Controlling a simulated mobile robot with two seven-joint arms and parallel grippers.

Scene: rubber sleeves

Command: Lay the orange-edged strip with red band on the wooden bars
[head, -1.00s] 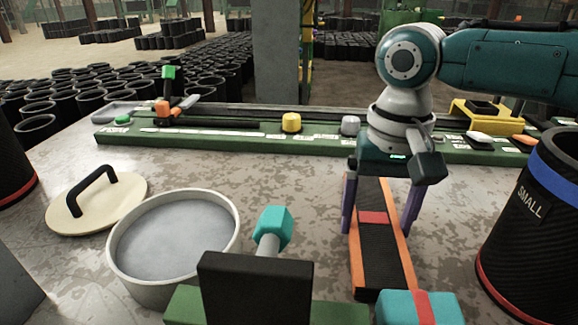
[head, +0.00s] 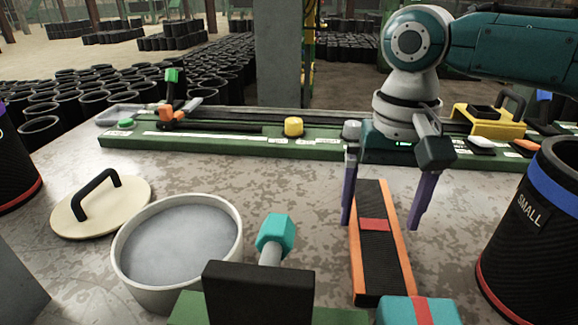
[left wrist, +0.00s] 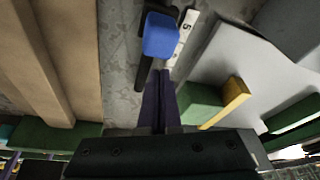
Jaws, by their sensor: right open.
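The orange-edged strip (head: 380,255) with the red band (head: 374,225) lies flat on the speckled table in the head view. Its middle is black between orange edges. My right gripper (head: 381,224) is open and empty over the strip's far part, with one purple finger to each side. In the left wrist view, my left gripper (left wrist: 160,75) has its purple fingers together with nothing visible between them. Tan beams, which look like the wooden bars (left wrist: 42,65), run along the left of that view. I do not make out the bars in the head view.
A grey-filled pot (head: 180,245) and a lid (head: 100,207) stand left. A black sleeve marked SMALL (head: 535,225) stands right. A teal box with a red stripe (head: 418,310) sits near the strip's near end. A green rail (head: 235,145) crosses the back. A blue block (left wrist: 161,35) lies beyond my left fingertips.

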